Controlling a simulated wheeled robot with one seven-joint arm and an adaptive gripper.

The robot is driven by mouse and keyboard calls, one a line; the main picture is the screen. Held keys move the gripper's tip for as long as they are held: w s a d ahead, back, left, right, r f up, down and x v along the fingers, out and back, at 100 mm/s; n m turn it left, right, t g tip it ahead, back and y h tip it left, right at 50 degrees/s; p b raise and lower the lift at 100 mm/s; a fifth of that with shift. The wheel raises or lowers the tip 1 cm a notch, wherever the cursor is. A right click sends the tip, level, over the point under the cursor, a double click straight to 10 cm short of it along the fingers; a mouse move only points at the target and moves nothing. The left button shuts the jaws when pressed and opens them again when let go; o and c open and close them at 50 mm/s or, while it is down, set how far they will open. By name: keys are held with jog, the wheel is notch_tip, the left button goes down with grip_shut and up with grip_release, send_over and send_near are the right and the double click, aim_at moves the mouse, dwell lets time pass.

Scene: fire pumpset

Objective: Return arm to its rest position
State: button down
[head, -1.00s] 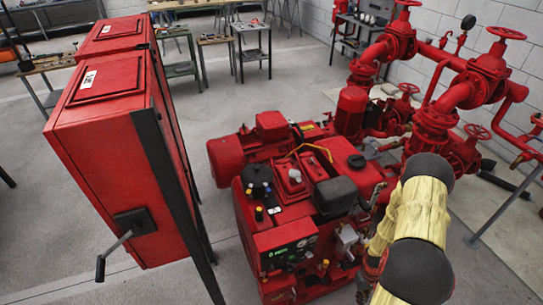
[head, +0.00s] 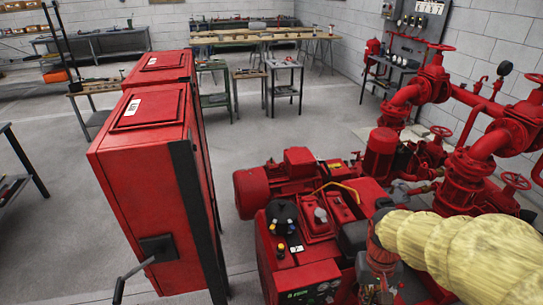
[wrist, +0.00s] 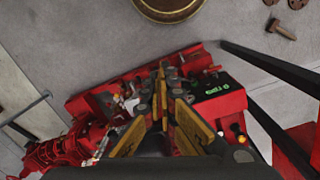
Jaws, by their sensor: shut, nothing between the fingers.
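My arm (head: 465,245) in its yellow sleeve enters at the right of the head view and reaches left over the red pumpset (head: 290,272). My gripper (wrist: 167,80) shows in the wrist view, with dark, yellow-padded fingers drawn together and nothing held between them. Behind the fingers, the red pumpset (wrist: 85,108) lies below, with its control panel (wrist: 218,88) to the right. The gap between fingers and pumpset is hard to judge. In the head view my gripper's fingers cannot be made out clearly.
Red cabinets (head: 145,175) with a crank handle stand left of the pumpset. Red pipes and valves (head: 470,175) rise at the right. Workbenches (head: 255,38) line the back wall. Open floor (head: 320,120) lies between. A brass-coloured round object (wrist: 168,8) and hammer (wrist: 282,28) lie on the floor.

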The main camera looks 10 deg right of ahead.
jog(key=s+a+r+n+t, duration=0.1)
jog(key=a+r+t, duration=0.2)
jog(key=a+r, duration=0.2)
jog(key=s+a+r+n+t, duration=0.1)
jog(key=a+r+n+t, duration=0.1)
jog(key=a+r, duration=0.4)
notch_tip(320, 180, up, 5)
jog(key=shift+a+f+t, duration=0.1)
jog(key=shift+a+t, duration=0.15)
jog(key=shift+t, duration=0.35)
jog(key=shift+s+d, duration=0.1)
